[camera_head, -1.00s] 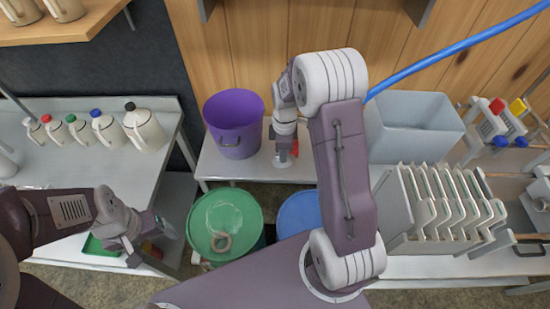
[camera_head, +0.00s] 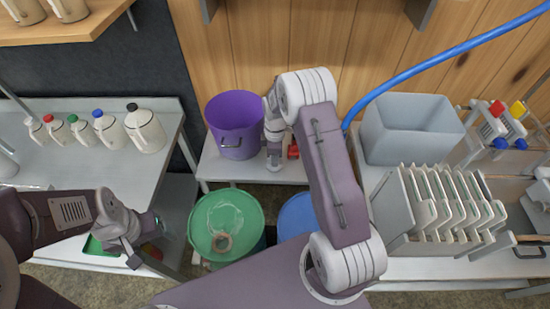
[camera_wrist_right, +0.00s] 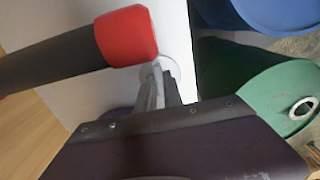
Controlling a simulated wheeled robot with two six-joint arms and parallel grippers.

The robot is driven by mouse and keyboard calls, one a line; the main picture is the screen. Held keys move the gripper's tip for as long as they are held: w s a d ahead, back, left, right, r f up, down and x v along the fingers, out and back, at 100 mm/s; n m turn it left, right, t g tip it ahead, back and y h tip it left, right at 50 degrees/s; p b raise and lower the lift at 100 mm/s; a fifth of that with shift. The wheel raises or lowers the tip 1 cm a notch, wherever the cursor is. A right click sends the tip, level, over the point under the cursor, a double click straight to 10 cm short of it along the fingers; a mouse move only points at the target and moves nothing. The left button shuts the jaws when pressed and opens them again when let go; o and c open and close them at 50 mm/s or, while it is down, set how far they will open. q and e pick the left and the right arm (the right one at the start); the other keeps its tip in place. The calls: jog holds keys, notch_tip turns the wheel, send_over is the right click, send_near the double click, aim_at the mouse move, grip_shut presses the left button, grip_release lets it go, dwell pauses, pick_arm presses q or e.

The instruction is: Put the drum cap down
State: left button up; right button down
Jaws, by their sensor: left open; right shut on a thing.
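My right gripper (camera_head: 274,160) is low over the bench between the purple bucket and a small red thing. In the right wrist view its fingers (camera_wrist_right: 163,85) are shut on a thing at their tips. A pale round rim (camera_wrist_right: 184,75) shows around the tips, probably the drum cap, against the white bench top; whether it touches the bench I cannot tell. The green drum (camera_head: 212,215) stands on the floor in front, with a ringed opening (camera_head: 222,243) in its lid; the opening also shows in the wrist view (camera_wrist_right: 303,108). My left gripper (camera_head: 150,240) is open at the left bench's front.
The purple bucket (camera_head: 234,115) is close left of my right gripper. A red-ended dark handle (camera_wrist_right: 125,36) lies close to its fingers. A blue drum (camera_head: 295,215) stands beside the green one. A grey bin (camera_head: 412,125) and a plate rack (camera_head: 440,205) stand right.

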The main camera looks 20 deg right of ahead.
jog(key=c, duration=1.5)
grip_release()
jog(key=shift+r, duration=0.25)
notch_tip(320, 180, up, 12)
jog(key=p, duration=0.1)
jog(key=s+a+m, duration=0.1)
jog(key=s+m, duration=0.3)
jog(key=s, duration=0.2)
jog(key=s+a+m, duration=0.2)
jog(key=s+m, duration=0.2)
jog(key=s, duration=0.2)
jog(key=s+a+m+t, duration=0.1)
jog(key=s+a+m, duration=0.1)
jog(key=s+m, duration=0.3)
jog(key=shift+s+a+f, duration=0.1)
jog(key=shift+s+f, duration=0.05)
jog(key=shift+s, duration=0.35)
jog(key=shift+s+a+f, duration=0.1)
jog(key=shift+s, duration=0.35)
